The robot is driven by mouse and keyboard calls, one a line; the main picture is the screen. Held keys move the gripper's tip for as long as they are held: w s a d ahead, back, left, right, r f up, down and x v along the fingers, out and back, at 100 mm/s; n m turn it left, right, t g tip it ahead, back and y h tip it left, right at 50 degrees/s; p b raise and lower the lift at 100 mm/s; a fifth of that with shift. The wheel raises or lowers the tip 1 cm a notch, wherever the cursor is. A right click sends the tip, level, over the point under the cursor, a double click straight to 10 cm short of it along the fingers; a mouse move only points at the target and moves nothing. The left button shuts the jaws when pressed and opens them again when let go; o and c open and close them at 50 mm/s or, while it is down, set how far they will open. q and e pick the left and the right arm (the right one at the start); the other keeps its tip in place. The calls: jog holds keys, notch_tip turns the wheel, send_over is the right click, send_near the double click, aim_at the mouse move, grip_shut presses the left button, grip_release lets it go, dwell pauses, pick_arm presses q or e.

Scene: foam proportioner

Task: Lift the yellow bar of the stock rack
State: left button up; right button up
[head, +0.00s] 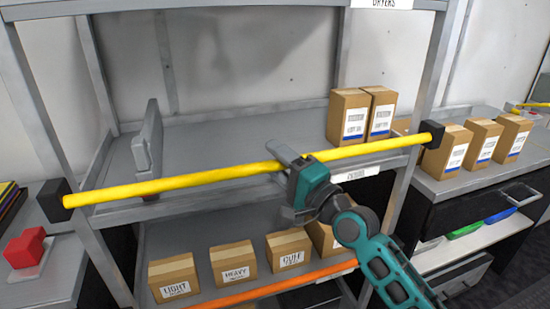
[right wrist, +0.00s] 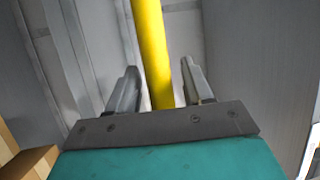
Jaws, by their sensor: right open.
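The yellow bar (head: 215,175) runs across the front of the grey stock rack (head: 225,128), at the level of its middle shelf, with a black block at each end. It rises slightly to the right. My right gripper (head: 290,158) is at the bar, a little right of its middle. In the right wrist view the yellow bar (right wrist: 152,55) passes between the two open fingers (right wrist: 160,85), with a gap on each side. The exact depth of the bar between the fingers is hard to tell. My left gripper is not in view.
Two boxes (head: 361,115) stand on the middle shelf at right. Several labelled boxes (head: 233,264) stand on the lower shelf behind an orange bar (head: 275,287). More boxes (head: 483,142) stand on a right-hand counter. A red object (head: 25,247) lies at far left.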

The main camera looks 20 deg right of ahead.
jog(key=shift+w+a+r, duration=0.1)
jog(key=shift+w+a, duration=0.05)
jog(key=shift+w, duration=0.2)
jog(key=shift+c, duration=0.2)
grip_shut()
